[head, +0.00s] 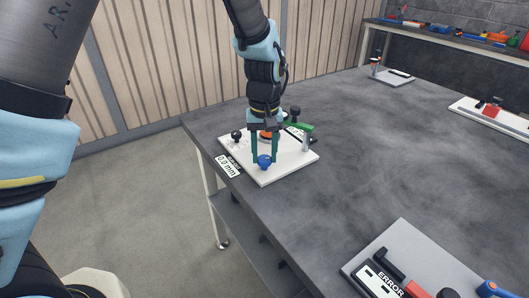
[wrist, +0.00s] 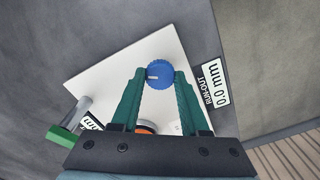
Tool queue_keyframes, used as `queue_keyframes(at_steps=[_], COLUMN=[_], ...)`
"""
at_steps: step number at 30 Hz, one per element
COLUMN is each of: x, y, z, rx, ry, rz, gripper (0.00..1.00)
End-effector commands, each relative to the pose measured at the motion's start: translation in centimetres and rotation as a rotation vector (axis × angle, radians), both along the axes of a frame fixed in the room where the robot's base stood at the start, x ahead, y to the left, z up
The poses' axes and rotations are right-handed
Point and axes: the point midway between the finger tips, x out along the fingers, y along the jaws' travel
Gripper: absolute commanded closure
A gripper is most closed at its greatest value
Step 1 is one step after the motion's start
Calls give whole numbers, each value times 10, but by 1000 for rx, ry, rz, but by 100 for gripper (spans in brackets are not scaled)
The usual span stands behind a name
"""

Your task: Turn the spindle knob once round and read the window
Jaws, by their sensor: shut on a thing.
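The blue spindle knob (head: 264,162) stands near the front corner of a white plate (head: 287,169) on the dark table. In the wrist view the knob (wrist: 160,76) lies between my two fingertips, and a short white mark on it points left. My gripper (head: 264,158) reaches down from above and is shut on the knob. The run-out window (head: 228,166) sits at the plate's edge and reads 0.0 mm. It also reads RUN-OUT 0.0 mm in the wrist view (wrist: 214,84).
An orange part (wrist: 147,127) lies between my fingers' bases. A black knob (head: 236,135), a green lever (head: 299,126) and a grey post (head: 306,143) stand close by on the plate.

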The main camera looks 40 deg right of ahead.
Motion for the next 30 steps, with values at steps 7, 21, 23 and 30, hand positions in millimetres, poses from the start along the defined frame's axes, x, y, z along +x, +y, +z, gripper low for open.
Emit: queue_keyframes(at_steps=[7,21,23,30], x=[0,0,0,0], y=[0,0,0,0], z=[1,0,0,0], rx=[0,0,0,0], ry=[0,0,0,0], rz=[73,91,90,90], gripper=[100,100,54,27])
